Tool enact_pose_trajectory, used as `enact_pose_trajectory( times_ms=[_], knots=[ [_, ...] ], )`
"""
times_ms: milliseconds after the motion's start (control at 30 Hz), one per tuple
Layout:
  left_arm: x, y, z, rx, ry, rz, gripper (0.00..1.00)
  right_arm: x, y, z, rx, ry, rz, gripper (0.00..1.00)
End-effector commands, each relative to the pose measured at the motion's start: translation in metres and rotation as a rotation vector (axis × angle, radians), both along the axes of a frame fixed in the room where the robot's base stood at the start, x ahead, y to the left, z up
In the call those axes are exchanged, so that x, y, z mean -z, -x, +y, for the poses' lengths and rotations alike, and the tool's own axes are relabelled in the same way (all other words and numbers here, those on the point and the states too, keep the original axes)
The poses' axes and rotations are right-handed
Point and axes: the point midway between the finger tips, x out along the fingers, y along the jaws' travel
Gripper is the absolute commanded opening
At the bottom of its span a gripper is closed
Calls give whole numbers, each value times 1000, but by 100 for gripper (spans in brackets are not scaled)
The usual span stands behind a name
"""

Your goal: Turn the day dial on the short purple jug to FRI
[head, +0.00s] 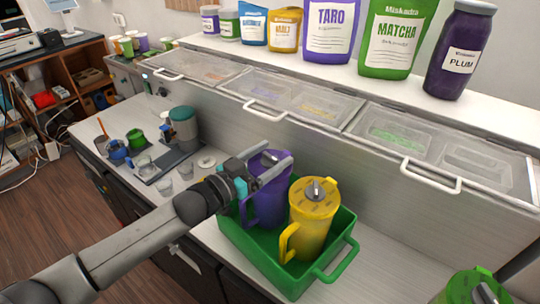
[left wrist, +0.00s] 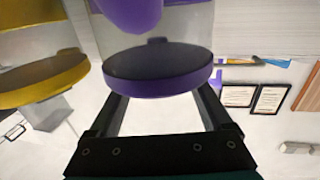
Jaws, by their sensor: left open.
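The short purple jug (head: 266,205) stands in a green bin (head: 312,285), beside a yellow jug (head: 311,215). Its purple lid (head: 270,160) has a small grey knob on top. My left gripper (head: 280,151) is open, with one finger on each side of the lid's top; contact cannot be told. In the left wrist view, the purple lid (left wrist: 158,88) appears between and beyond the open fingers (left wrist: 160,108). The day lettering on the purple lid is not readable. My right gripper is not in view.
The yellow jug's lid also shows close by in the left wrist view (left wrist: 45,80). A green lid (head: 470,287) is at the bottom right. Lidded counter bins (head: 290,95) rise behind the jugs. Cups and a tray (head: 160,165) stand on the counter to the left.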

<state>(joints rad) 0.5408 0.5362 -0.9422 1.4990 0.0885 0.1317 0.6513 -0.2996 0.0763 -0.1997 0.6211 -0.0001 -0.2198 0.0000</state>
Motion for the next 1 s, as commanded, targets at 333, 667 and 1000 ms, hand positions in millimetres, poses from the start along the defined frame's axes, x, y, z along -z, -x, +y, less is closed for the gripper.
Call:
enact_pose_trajectory(
  times_ms=[333, 667, 1000],
  knots=[
    [0, 0, 0, 0, 0, 0, 50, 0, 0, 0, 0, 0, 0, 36],
    [0, 0, 0, 0, 0, 0, 13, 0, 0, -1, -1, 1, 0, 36],
    [0, 0, 0, 9, -1, 0, 0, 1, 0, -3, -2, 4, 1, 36]
  ],
)
